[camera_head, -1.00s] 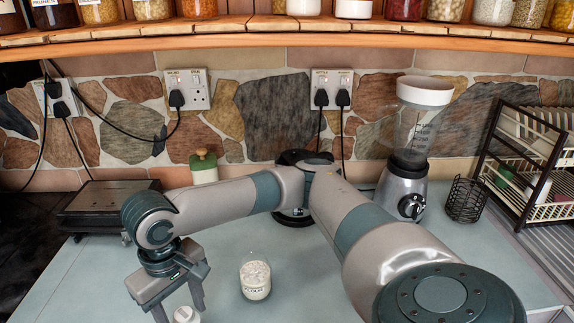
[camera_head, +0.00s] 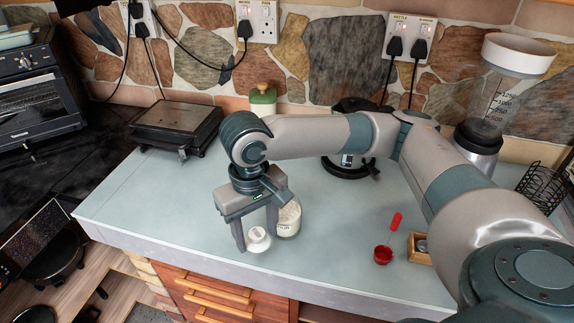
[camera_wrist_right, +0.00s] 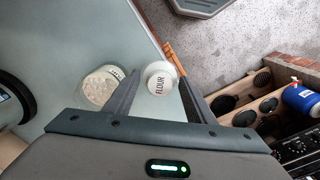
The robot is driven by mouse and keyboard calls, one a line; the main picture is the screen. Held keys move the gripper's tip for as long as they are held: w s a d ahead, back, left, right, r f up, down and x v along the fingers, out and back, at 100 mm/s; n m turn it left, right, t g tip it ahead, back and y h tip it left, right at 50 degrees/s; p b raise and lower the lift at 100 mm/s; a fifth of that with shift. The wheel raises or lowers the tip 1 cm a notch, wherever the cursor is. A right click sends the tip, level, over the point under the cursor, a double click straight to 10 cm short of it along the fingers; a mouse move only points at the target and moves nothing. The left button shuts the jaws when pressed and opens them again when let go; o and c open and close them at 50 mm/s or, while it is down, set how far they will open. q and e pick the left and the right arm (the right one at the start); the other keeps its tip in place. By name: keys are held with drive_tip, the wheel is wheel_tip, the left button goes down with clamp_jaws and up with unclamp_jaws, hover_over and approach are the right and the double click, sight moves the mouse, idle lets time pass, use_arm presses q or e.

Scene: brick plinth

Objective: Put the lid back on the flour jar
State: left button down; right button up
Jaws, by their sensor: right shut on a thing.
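The flour lid (camera_head: 258,239) is a small white round cap, held between the fingers of my right gripper (camera_head: 256,228). In the right wrist view the lid (camera_wrist_right: 160,78) shows its "FLOUR" lettering between the fingers (camera_wrist_right: 156,98). The flour jar (camera_head: 289,220) is clear glass with pale flour, standing on the worktop just right of and behind the gripper, partly covered by a finger. In the right wrist view the jar (camera_wrist_right: 100,87) is left of the fingers, apart from the lid. My left gripper is out of view.
The pale worktop's front edge (camera_head: 180,248) runs close to the gripper. A red cup (camera_head: 383,255), a red item (camera_head: 396,220) and a wooden box (camera_head: 419,248) are right. A blender (camera_head: 480,135) stands far right.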

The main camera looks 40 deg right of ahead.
drive_tip(key=shift+d+r, duration=0.1)
drive_tip(key=n+p, duration=0.1)
drive_tip(key=d+r+n+p, duration=0.1)
drive_tip(key=n, duration=0.1)
drive_tip(key=shift+w+r, duration=0.3)
drive_tip(key=shift+w, duration=0.1)
drive_tip(key=w+d+r+n+p, duration=0.2)
drive_tip(key=n+p, duration=0.4)
drive_tip(key=n, duration=0.5)
drive_tip(key=w+d+r+n+p, duration=0.2)
drive_tip(key=d+r+n+p, duration=0.3)
drive_tip(key=n, duration=0.6)
drive_tip(key=shift+d+r+p, duration=0.25)
drive_tip(key=shift+d+p, duration=0.45)
drive_tip(key=shift+d, duration=0.55)
drive_tip(key=shift+f, duration=0.1)
wheel_tip(320, 180, down, 6)
drive_tip(key=b, duration=0.5)
drive_tip(key=shift+b, duration=0.35)
drive_tip(key=shift+f, duration=0.1)
